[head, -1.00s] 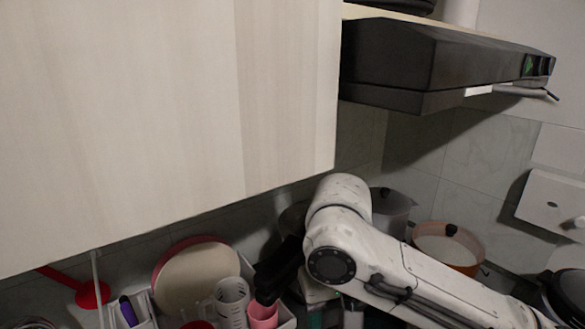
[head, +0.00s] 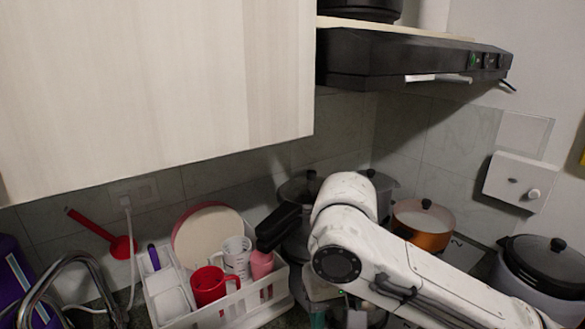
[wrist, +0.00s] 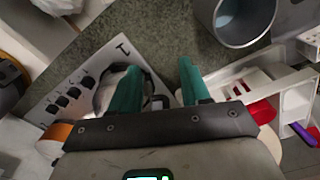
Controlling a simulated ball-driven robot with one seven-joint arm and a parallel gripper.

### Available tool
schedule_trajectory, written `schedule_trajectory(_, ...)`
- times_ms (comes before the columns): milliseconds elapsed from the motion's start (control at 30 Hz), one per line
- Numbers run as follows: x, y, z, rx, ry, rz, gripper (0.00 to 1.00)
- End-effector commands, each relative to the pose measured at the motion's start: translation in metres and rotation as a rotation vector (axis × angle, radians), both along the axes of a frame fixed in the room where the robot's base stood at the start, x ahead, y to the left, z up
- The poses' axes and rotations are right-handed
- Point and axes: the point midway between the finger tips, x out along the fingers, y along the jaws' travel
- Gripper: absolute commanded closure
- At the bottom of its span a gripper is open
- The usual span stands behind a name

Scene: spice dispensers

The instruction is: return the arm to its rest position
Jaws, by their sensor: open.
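My white arm (head: 385,255) reaches in from the lower right in the head view, its bent joint standing in front of the pots at the back of the counter. My gripper (wrist: 158,82) shows in the wrist view with two green fingers apart. I see nothing held between them. The fingers point over a grey-green counter (wrist: 150,30), with a white panel carrying dark knobs (wrist: 75,95) to their left. In the head view the gripper is not clearly visible, below or behind the arm at the bottom edge.
A white dish rack (head: 262,312) with a red mug (head: 208,287) and a plate stands left of the arm. An orange pot (head: 423,224) and a dark-lidded cooker (head: 545,262) are at right. A cabinet (head: 150,90) and black range hood (head: 400,60) hang above. A metal vessel (wrist: 238,18) is beyond the fingers.

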Motion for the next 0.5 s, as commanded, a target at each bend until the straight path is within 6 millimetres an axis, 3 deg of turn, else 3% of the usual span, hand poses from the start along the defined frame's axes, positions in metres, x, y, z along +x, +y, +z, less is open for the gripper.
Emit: schedule_trajectory(500, -0.002, 0.046, 0.002, 0.232, -0.086, 0.081, 0.54)
